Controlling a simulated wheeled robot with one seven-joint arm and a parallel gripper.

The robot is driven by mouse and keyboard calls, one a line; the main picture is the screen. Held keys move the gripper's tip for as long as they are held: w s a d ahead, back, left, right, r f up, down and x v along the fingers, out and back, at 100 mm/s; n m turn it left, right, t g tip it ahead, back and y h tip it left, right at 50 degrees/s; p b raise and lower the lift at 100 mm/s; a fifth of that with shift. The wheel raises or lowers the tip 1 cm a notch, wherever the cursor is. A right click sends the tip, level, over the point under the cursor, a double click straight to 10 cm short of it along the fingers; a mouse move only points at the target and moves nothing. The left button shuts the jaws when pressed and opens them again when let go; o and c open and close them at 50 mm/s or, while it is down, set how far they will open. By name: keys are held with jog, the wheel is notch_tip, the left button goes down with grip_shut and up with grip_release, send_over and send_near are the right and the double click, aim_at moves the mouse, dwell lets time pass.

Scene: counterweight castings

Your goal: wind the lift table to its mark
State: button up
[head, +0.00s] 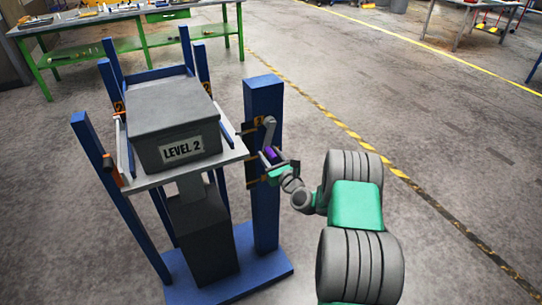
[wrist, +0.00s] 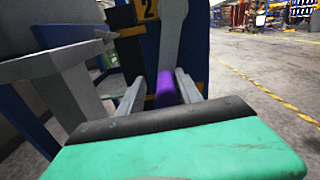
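The lift table (head: 227,155) is a pale plate on a dark column, between blue posts. A grey block labelled "LEVEL 2" (head: 172,108) rests on it. A grey crank arm (head: 269,131) is mounted on the thick blue post (head: 264,185) to the right; its purple handle (head: 269,154) points toward my gripper (head: 277,158). In the wrist view, the purple handle (wrist: 166,88) lies between the fingers of my gripper (wrist: 161,84), nearer the right finger. A gap shows at the left finger, so the gripper looks open. A yellow plate with a "2" (wrist: 148,10) is beside the crank arm.
A green-framed workbench (head: 150,30) with tools stands at the back left. A yellow-black floor line (head: 340,125) runs behind my arm. The blue base (head: 245,268) spreads under the lift. Open floor lies to the right.

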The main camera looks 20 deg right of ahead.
jog(key=shift+o, duration=0.5)
jog(key=shift+d+f, duration=0.1)
jog(key=shift+d, duration=0.25)
jog(key=shift+s, duration=0.2)
jog(key=s, duration=0.2)
jog(key=s+b, duration=0.1)
jog(key=s, duration=0.4)
jog(key=shift+s+d+b, duration=0.25)
jog(key=shift+d+b, duration=0.05)
jog(key=shift+d, duration=0.1)
